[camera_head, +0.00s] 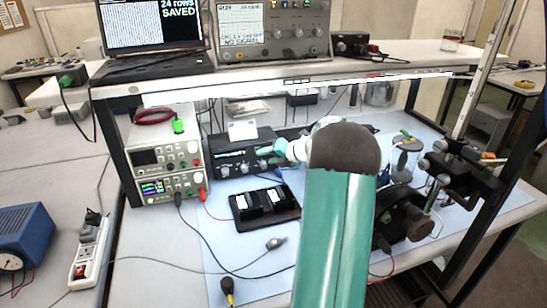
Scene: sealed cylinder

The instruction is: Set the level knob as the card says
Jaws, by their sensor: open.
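A black box (217,145) stands on the blue bench mat under the shelf, with a greenish strip and several small knobs on its front. A front knob (244,168) shows, but its marking and setting are too small to read, so I cannot tell which knob is the level knob. A white card (242,130) stands on top of the box; its writing is not legible. My gripper (268,151) is open at the right part of the box's front. Whether it touches a knob I cannot tell. My green arm hides the bench to the right.
Stacked power supplies (165,160) stand left of the box. A black tray (264,203) lies in front, with cables around it. A black clamp stand (450,170) and a glass jar (404,160) are at right. The shelf (270,80) overhangs, carrying a laptop (150,35) and oscilloscope (268,28).

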